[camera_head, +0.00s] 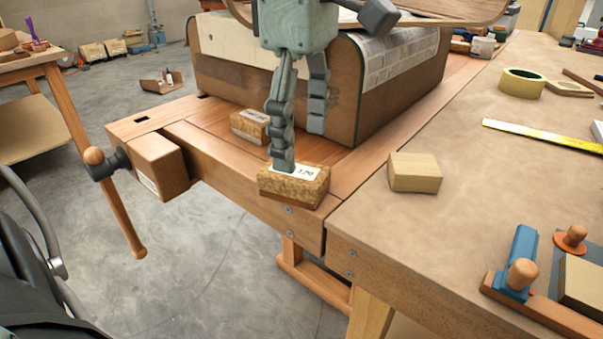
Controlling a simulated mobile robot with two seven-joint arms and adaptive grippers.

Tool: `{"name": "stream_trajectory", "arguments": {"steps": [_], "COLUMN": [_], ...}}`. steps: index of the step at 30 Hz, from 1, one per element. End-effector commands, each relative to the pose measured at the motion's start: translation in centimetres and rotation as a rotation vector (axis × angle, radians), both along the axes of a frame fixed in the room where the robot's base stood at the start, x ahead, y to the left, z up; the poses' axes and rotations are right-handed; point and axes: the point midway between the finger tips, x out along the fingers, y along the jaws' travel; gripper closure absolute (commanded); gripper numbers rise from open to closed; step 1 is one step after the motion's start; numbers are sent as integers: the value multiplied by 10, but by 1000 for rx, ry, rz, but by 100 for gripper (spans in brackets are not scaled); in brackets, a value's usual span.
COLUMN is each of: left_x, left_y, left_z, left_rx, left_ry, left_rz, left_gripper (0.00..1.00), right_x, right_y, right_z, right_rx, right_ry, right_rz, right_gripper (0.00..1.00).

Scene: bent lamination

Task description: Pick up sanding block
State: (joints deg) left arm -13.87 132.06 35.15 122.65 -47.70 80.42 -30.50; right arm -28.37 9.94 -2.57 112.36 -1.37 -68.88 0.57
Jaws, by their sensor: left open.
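A cork-textured sanding block (280,188) with a white number label on top sits at the front corner of the wooden workbench (235,192). My left gripper (299,148) hangs down from the top with its fingers apart. Its nearer finger overlaps the block's top by the label; I cannot tell whether it touches. The farther finger is behind, in front of the large curved form. Nothing is between the fingers. A second similar block (250,128) lies farther back on the bench. My right gripper is not in view.
A big brown form (400,85) stands close behind the gripper. A plain wood block (414,172) lies to the right on the tan worktop (400,235). A vise (160,165) juts out left. Yellow tape (523,83) and a blue-handled plane (517,265) are at right.

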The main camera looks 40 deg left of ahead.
Motion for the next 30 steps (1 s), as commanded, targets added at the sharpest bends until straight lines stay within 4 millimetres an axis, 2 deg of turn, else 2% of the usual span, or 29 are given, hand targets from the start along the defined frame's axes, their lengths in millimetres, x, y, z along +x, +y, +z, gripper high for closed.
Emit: {"name": "stream_trajectory", "arguments": {"steps": [12, 21, 30], "left_x": [-1, 0, 0], "left_y": [3, 3, 3], "left_z": [-55, -59, -59], "left_rx": [-2, -3, -3], "left_ry": [4, 0, 0], "left_rz": [1, 3, 3], "left_gripper": [28, 29, 66], "right_x": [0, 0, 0], "right_y": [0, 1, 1], "right_z": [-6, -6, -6], "right_rx": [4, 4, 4], "right_ry": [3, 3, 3], "right_rz": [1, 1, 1], "right_gripper": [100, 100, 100]}}
